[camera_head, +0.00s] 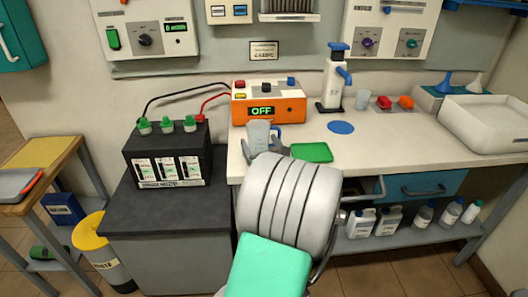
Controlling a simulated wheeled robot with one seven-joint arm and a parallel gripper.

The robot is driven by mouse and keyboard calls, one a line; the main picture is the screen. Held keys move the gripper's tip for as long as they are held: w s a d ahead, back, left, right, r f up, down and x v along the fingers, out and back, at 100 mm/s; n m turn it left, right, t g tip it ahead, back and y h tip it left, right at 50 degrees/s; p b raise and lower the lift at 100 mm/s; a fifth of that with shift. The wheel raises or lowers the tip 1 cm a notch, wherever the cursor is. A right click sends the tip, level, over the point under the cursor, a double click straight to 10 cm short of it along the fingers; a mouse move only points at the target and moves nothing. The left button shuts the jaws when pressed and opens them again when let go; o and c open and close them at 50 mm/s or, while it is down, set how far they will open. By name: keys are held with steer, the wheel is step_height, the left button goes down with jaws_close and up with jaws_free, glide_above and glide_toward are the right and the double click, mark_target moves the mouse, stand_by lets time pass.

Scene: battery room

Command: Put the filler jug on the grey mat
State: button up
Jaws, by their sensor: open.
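The filler jug (259,134) is a small translucent jug with a blue handle. It stands upright on the white worktop, in front of the orange charger. My gripper (264,151) is mostly hidden behind my pale, rounded arm link. Its dark fingers show apart at the left and right of the jug's lower part, open; whether they touch it I cannot tell. The jug's base is hidden. I cannot make out a grey mat; a green mat (312,152) lies right of the jug and a round blue mat (341,127) lies farther back.
The orange charger (268,106) reads OFF, with cables to a black battery (168,153) on the dark low cabinet (130,208). A white dispenser (334,83), a clear cup (362,99) and a white tray (485,125) stand farther right. Clear worktop lies right of the blue mat.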

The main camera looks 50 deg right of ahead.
steer(key=v, duration=0.6)
steer(key=w+a+f+n+g+y, duration=0.1)
steer(key=w+a+f+n+y, duration=0.2)
steer(key=a+n, duration=0.35)
steer(key=w+a+f+n+y, duration=0.2)
steer(key=w+a+n+y, duration=0.1)
steer(key=w+a+n, duration=0.3)
steer(key=w+a+f+n+g+y, duration=0.1)
steer(key=w+a+f+n+y, duration=0.2)
steer(key=a+n, duration=0.35)
steer(key=s+a+f+n+g+y, duration=0.25)
steer(key=a+n+g, duration=0.25)
steer(key=a+n, duration=0.65)
steer(key=s+a+n+g, duration=0.5)
steer(key=s+a+n, duration=0.5)
steer(key=n, duration=0.3)
steer(key=shift+s+h, duration=0.45)
